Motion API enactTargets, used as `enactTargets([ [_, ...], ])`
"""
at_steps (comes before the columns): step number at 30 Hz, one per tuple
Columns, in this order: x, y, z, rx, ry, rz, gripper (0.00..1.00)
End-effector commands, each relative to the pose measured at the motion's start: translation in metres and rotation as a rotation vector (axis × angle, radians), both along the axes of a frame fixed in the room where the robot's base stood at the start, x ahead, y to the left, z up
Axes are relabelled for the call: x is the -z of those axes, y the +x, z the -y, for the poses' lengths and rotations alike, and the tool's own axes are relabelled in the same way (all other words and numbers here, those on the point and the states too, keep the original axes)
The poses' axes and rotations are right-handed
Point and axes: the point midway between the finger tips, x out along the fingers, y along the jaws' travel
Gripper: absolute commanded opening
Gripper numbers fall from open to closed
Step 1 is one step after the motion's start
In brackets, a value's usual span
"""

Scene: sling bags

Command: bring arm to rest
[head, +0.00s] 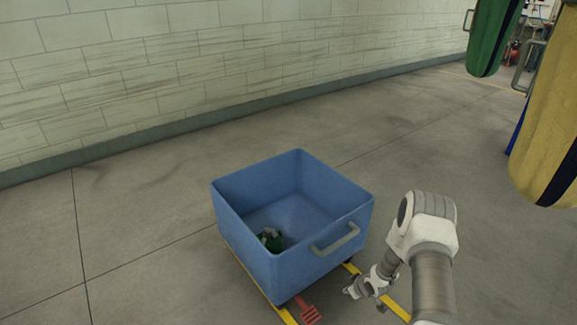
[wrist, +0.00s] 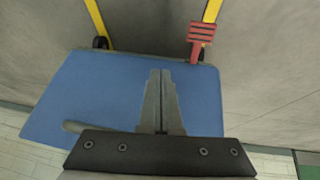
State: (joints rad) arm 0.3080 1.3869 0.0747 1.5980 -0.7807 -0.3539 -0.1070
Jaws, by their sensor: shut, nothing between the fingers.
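My arm is bent, with its elbow (head: 425,222) high and its lower part reaching down toward the floor. My gripper (head: 350,292) is at the right of the blue wheeled bin, low down; it is small and partly unclear there. In the wrist view my gripper (wrist: 161,75) has its two grey fingers together, shut and empty. Behind the fingers is the outer wall of the blue bin (wrist: 85,95), seen upside down. I cannot tell whether the fingers touch it.
The blue bin (head: 240,238) holds a small dark green item (head: 270,239). A red pedal (head: 309,311) sticks out at its base, by yellow floor lines. A green bag (head: 492,40) and a yellow bag (head: 548,125) hang at the upper right. Floor left of the bin is clear.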

Motion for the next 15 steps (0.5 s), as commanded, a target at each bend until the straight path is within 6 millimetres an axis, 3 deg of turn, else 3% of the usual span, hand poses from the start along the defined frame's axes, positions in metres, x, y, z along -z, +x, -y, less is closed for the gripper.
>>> enactTargets([
  [1, -0.026, 0.012, 0.005, 0.013, -0.023, 0.007, 0.0],
  [6, -0.101, 0.033, 0.018, 0.068, -0.084, 0.009, 0.0],
  [15, -0.232, 0.039, 0.028, 0.179, -0.158, 0.015, 0.0],
])
